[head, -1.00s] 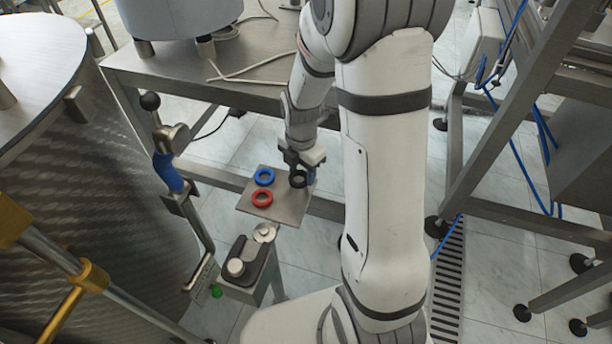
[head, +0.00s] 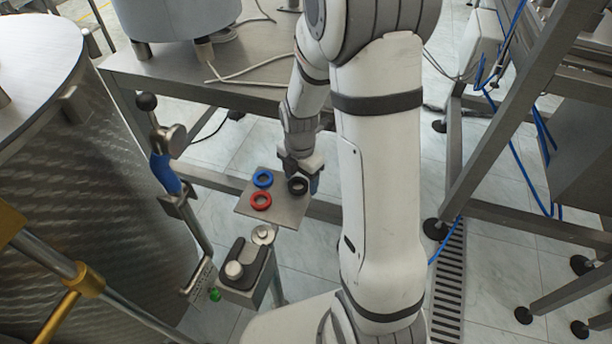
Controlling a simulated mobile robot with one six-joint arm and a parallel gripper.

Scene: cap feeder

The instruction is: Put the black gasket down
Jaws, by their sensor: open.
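The black gasket (head: 298,187) is a dark ring at the right side of a small grey metal plate (head: 272,212). It appears to lie on the plate. My gripper (head: 300,174) is open, just above and behind the gasket, close to it. The fingertips are small and partly hidden, so I cannot tell whether they still touch the ring. A blue ring (head: 262,179) and a red ring (head: 261,201) lie on the same plate to the left of the black gasket.
A lever with a blue grip (head: 166,172) and a large steel drum (head: 75,200) are at left. A steel table (head: 200,90) stands behind. My arm fills the middle right.

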